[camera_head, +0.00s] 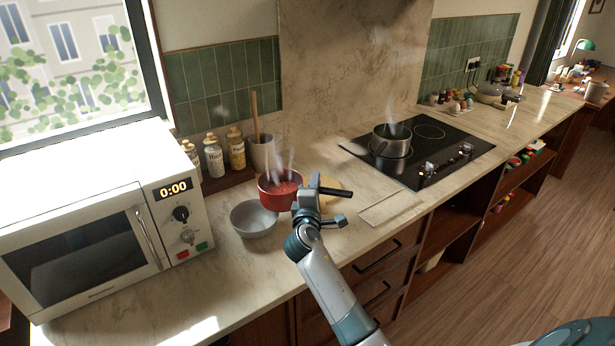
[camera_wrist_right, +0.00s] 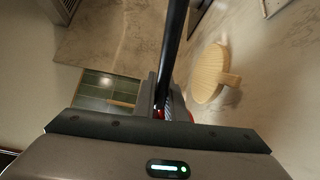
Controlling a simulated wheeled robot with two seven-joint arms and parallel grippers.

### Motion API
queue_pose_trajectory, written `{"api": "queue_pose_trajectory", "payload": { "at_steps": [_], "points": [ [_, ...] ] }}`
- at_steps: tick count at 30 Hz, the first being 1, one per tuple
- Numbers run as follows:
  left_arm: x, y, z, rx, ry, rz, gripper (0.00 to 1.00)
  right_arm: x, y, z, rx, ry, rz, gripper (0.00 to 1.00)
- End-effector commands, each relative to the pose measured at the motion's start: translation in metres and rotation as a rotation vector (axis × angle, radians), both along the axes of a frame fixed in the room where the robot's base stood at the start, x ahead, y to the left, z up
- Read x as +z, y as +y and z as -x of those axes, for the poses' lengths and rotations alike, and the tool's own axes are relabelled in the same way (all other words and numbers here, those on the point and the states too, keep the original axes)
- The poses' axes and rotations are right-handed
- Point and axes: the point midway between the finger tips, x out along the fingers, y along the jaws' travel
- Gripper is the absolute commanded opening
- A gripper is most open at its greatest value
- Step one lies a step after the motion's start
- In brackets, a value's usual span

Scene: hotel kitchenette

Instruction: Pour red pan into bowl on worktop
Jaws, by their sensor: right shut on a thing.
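The red pan (camera_head: 275,192), with red contents and steam above it, is just behind and to the right of the grey bowl (camera_head: 253,221) on the worktop. The pan looks about level; I cannot tell whether its base touches the worktop. My right gripper (camera_head: 312,191) is shut on the pan's black handle (camera_head: 338,192). In the right wrist view the handle (camera_wrist_right: 175,40) runs up from between the fingers (camera_wrist_right: 164,98), and only a sliver of red pan shows. The bowl stands upright; its visible inside looks empty. My left gripper is not in view.
A white microwave (camera_head: 95,225) stands left of the bowl. Bottles (camera_head: 214,157) and a utensil crock (camera_head: 261,155) are behind. A round wooden board (camera_wrist_right: 208,74) lies near the pan. A steaming steel pot (camera_head: 391,141) is on the black hob (camera_head: 420,178) to the right.

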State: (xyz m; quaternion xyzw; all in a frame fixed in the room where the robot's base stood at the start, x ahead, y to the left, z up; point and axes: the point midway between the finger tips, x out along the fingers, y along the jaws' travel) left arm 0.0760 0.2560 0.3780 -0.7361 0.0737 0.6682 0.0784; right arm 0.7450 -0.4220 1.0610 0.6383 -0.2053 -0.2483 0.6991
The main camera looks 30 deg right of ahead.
Motion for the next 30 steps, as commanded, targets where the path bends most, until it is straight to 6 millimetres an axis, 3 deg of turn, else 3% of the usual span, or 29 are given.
{"api": "queue_pose_trajectory", "payload": {
  "at_steps": [14, 30],
  "points": [
    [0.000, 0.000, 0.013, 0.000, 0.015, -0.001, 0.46, 0.003, 0.000, 0.000, 0.000, -0.006, 0.001, 0.00],
    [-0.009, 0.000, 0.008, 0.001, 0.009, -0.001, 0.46, 0.010, 0.002, 0.004, -0.001, -0.015, 0.066, 0.00]
  ]
}}
